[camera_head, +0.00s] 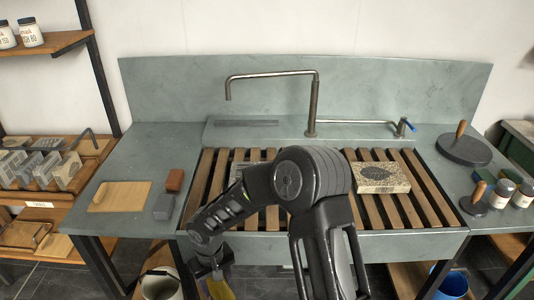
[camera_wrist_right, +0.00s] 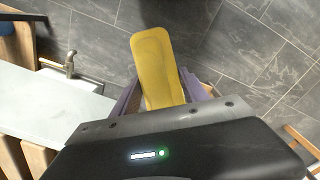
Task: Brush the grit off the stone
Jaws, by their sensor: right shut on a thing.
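A pale stone slab (camera_head: 383,177) with a dark speckled patch on its top lies on the wooden slats of the sink, right of centre. My right gripper (camera_head: 213,268) is low in front of the counter's left part, well away from the slab. It is shut on a flat yellow object (camera_head: 220,289), which looks like a brush, though no bristles can be made out. In the right wrist view the yellow object (camera_wrist_right: 158,68) sticks out between the purple fingers of my gripper (camera_wrist_right: 160,92), above the dark tiled floor. My left gripper is not in view.
My right arm hides the middle slats (camera_head: 205,190) and part of a grey thing (camera_head: 250,167). A tap (camera_head: 313,105) stands behind. A wooden board (camera_head: 120,196), a brown block (camera_head: 175,180) and a grey block (camera_head: 164,206) lie left; a handled disc (camera_head: 464,148) and jars (camera_head: 502,192) stand right.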

